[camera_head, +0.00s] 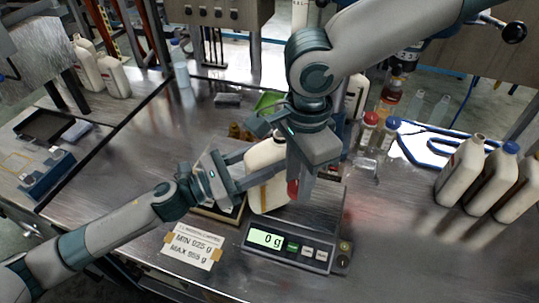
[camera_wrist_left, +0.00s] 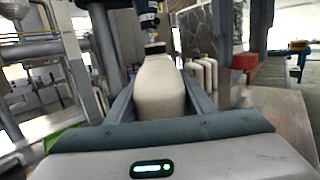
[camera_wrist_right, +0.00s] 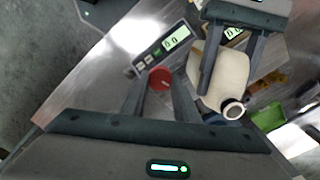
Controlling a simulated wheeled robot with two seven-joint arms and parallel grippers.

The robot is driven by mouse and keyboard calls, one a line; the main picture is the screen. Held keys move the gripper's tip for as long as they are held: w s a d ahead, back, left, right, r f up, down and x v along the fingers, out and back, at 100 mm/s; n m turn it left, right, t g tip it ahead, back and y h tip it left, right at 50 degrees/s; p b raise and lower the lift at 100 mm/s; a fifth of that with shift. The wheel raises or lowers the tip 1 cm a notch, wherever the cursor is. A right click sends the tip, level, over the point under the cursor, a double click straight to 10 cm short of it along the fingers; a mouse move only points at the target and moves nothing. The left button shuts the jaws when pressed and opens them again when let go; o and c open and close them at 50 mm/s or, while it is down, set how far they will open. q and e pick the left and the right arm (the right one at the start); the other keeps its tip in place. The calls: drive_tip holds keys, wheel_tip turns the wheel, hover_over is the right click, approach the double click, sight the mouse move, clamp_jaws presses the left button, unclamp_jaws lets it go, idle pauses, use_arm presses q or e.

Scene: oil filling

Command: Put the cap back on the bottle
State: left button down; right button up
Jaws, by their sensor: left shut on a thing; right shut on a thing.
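The cream bottle (camera_head: 267,190) is above the bench beside the scale, partly hidden in the head view by my right gripper. My left gripper (camera_head: 272,168) is shut on its body; the left wrist view shows the bottle (camera_wrist_left: 160,88) between the fingers. The right wrist view shows the bottle (camera_wrist_right: 225,78) with its round mouth uncovered. My right gripper (camera_head: 300,188) is shut on the red cap (camera_head: 293,189), which also shows between its fingertips in the right wrist view (camera_wrist_right: 160,79). The cap is apart from the bottle mouth.
The scale (camera_head: 290,247) reads 0 g. A paper sign (camera_head: 193,246) with MIN and MAX weights lies left of it. Small bottles with red and blue caps (camera_head: 388,134) stand behind the grippers.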

drive_tip(key=w+a+r+m, duration=0.3)
drive_tip(key=w+r+m, duration=0.7)
drive_tip(key=m, duration=0.3)
drive_tip(key=shift+w+a+r, duration=0.2)
drive_tip(key=shift+w+r, duration=0.1)
drive_tip(key=shift+w, duration=0.35)
drive_tip(key=shift+f, duration=0.15)
drive_tip(key=shift+f, duration=1.85)
drive_tip(key=shift+s+f+n, duration=0.1)
drive_tip(key=shift+f+n, duration=0.25)
drive_tip(key=shift+n, duration=0.55)
drive_tip(key=shift+d+f+n, duration=0.1)
drive_tip(key=shift+f+n, duration=0.45)
drive_tip(key=shift+n, duration=0.65)
